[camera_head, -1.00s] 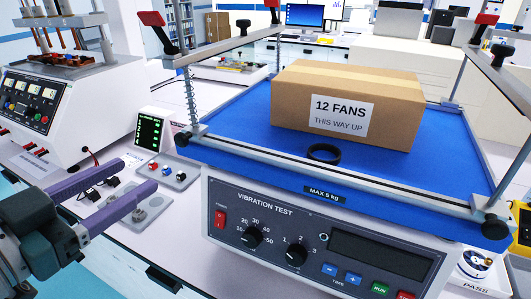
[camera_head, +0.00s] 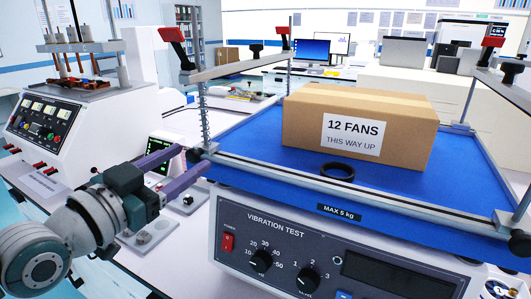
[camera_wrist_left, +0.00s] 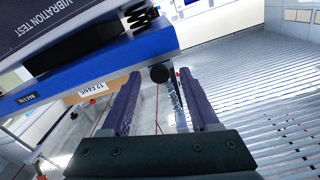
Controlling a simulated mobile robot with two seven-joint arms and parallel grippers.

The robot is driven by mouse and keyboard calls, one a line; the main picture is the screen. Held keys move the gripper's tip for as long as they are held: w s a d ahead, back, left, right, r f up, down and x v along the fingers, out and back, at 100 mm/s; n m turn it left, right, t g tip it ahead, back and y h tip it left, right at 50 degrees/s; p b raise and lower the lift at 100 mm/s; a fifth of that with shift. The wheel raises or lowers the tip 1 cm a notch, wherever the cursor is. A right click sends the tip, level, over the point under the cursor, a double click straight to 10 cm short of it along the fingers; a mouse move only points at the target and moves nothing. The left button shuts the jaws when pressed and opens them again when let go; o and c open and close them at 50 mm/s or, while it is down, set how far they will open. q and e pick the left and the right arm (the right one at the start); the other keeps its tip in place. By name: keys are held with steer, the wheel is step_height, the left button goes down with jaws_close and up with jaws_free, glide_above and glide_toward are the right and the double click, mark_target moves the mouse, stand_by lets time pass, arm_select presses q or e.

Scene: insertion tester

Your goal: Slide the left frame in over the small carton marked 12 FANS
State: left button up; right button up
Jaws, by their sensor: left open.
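The carton marked 12 FANS (camera_head: 410,135) sits upright on the blue platform (camera_head: 245,140). Its label also shows in the wrist view (camera_wrist_left: 92,88). The left frame is a grey bar (camera_head: 235,68) with a red handle (camera_head: 173,34), raised on posts at the platform's left side, left of the carton and apart from it. My left gripper (camera_head: 193,157) is open and empty at the platform's front left corner, by the foot of the sprung post (camera_head: 203,115). In the wrist view a black knob (camera_wrist_left: 159,73) appears between the fingertips; contact cannot be told. My right gripper is out of view.
A black ring (camera_head: 337,171) lies on the platform in front of the carton. A front rail (camera_head: 330,187) crosses the platform edge above the control panel (camera_head: 290,245). The right frame (camera_head: 505,85) stands at the right. A white tester (camera_head: 95,115) stands at the left.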

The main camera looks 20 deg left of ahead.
arm_select(q)
steer(key=shift+w, duration=0.1)
steer(key=shift+c, duration=0.3)
jaws_close()
stand_by(1.1)
